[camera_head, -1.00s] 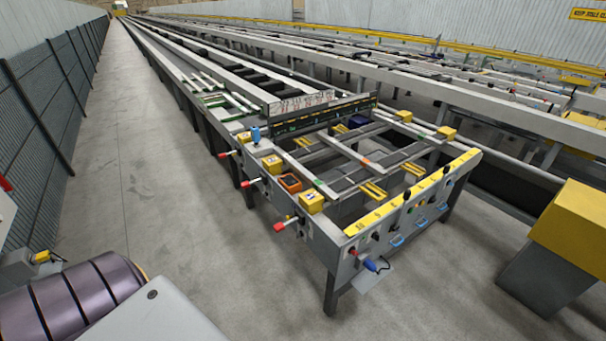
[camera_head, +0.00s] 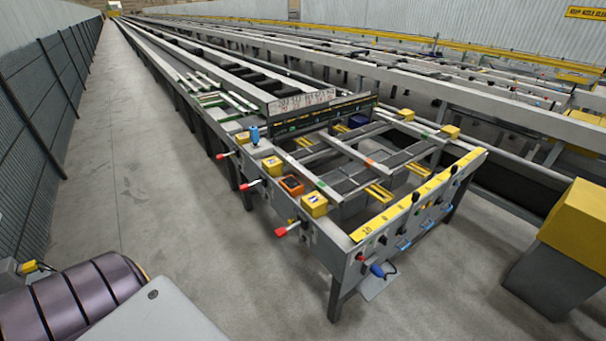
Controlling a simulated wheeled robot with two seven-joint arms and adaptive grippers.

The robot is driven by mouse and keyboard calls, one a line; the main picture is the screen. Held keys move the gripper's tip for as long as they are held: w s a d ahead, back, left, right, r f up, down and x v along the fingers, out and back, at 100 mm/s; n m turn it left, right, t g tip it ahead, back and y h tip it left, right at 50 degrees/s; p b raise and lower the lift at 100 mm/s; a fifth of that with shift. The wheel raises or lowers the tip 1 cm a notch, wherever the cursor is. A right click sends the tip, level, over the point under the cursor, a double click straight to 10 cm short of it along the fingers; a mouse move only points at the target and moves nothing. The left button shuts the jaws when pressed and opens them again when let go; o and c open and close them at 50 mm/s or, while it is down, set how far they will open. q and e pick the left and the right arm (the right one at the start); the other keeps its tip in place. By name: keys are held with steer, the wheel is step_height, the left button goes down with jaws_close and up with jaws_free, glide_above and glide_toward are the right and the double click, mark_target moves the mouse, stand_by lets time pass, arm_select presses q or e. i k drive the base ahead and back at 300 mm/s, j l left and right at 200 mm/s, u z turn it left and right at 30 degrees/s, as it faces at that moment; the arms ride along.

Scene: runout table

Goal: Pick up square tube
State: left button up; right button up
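The runout table (camera_head: 345,250) stands ahead in the head view, its near end at the centre right and its long beams running far back. Light bars lie across its near frame, one of them a grey bar (camera_head: 352,153). I cannot tell which piece, if any, is the square tube. Neither of my grippers is in view.
A concrete aisle (camera_head: 150,200) is free on the left, along a dark mesh fence (camera_head: 45,100). Red-tipped levers (camera_head: 285,230) stick out from the table's left side. A yellow-topped grey block (camera_head: 560,240) stands at the right. A blue plug (camera_head: 378,270) hangs at the table's front corner.

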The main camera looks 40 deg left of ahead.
mark_target(331, 194)
steer(key=i+j+z, duration=0.15)
steer(key=j, duration=0.8)
steer(key=i+j+z, duration=0.1)
steer(key=i+j, duration=0.2)
steer(key=j, duration=0.7)
steer(key=i+j+z, duration=0.15)
steer(key=j, duration=0.9)
steer(key=i+j+z, duration=0.1)
steer(key=j, duration=0.9)
steer(key=i+j+z, duration=0.15)
steer(key=j, duration=0.9)
steer(key=k+l, duration=0.05)
